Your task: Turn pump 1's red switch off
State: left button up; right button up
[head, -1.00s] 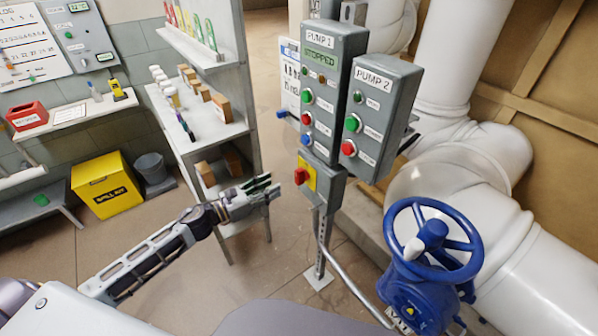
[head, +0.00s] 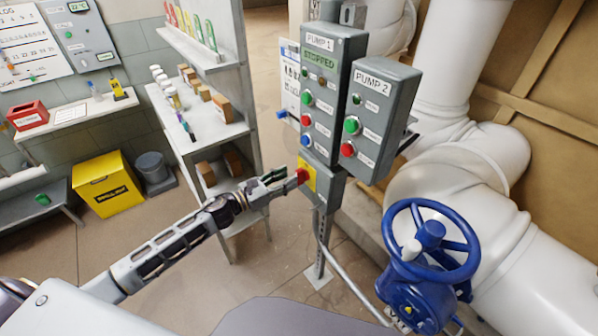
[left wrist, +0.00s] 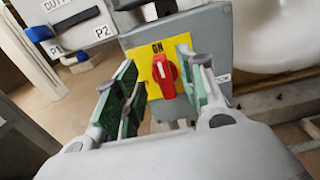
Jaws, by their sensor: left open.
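The red switch (head: 303,175) sits on a yellow plate (head: 309,176) on the grey box under the pump 1 panel (head: 329,95), whose display reads STOPPED. In the left wrist view the red switch (left wrist: 164,75) has its handle roughly upright, below the word ON on the yellow plate (left wrist: 150,88). My left gripper (head: 286,182) is open just in front of the switch. In the left wrist view its green-padded fingers (left wrist: 160,90) stand on either side of the switch with gaps; I cannot tell how far the tips reach. My right gripper is out of view.
The pump 2 panel (head: 379,125) is right of pump 1's. A blue handwheel valve (head: 430,250) and white pipes (head: 465,165) stand to the right. A shelf rack (head: 205,110) with bottles and boxes is left of the panels. Floor is clear below.

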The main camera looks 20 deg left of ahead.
aim_at(296, 173)
pick_arm(q)
jog(key=shift+p+x, duration=0.35)
jog(key=shift+x, duration=1.7)
jog(key=shift+w+d, duration=0.35)
jog(key=shift+w, duration=0.15)
jog(key=shift+d, duration=0.1)
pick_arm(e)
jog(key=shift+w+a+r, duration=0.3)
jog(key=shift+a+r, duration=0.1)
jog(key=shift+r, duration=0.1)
pick_arm(q)
jog(key=c, duration=0.6)
jog(key=shift+c, duration=0.2)
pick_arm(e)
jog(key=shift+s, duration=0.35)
